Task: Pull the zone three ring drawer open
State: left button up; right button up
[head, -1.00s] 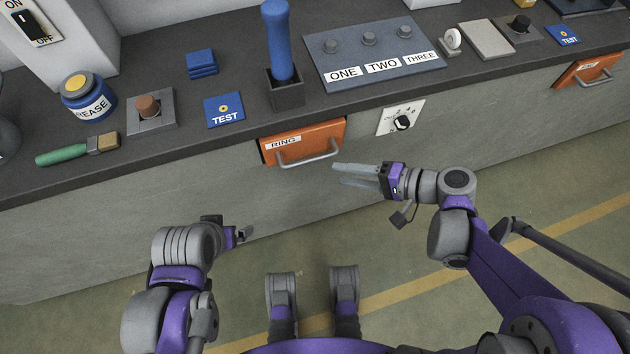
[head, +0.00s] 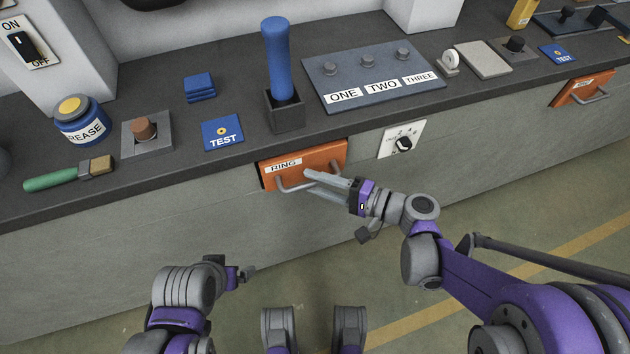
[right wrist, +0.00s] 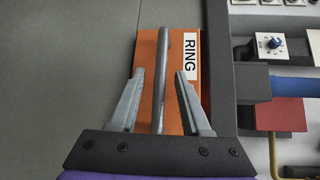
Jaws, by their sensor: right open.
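An orange drawer front (head: 325,156) labelled RING sits in the bench face, apparently closed; it also shows in the right wrist view (right wrist: 148,60). Its grey bar handle (head: 283,187) runs across the front. My right gripper (head: 310,182) is open at the handle's right part. In the right wrist view the handle bar (right wrist: 161,75) lies between the two spread fingers, with a gap on each side. My left gripper (head: 246,273) is low and apart from the drawer; its fingers are too small to read. No zone number shows on this drawer.
Another orange drawer (head: 582,89) is at the far right. A white dial plate (head: 389,146) is right of the RING drawer. Above, the bench top holds a blue-handled lever (head: 277,60), a ONE TWO THREE panel (head: 350,72) and a blue TEST card (head: 222,133). Floor in front is clear.

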jog(key=shift+w+a, duration=0.15)
jog(key=shift+a, duration=0.15)
grip_shut()
dwell(1.3)
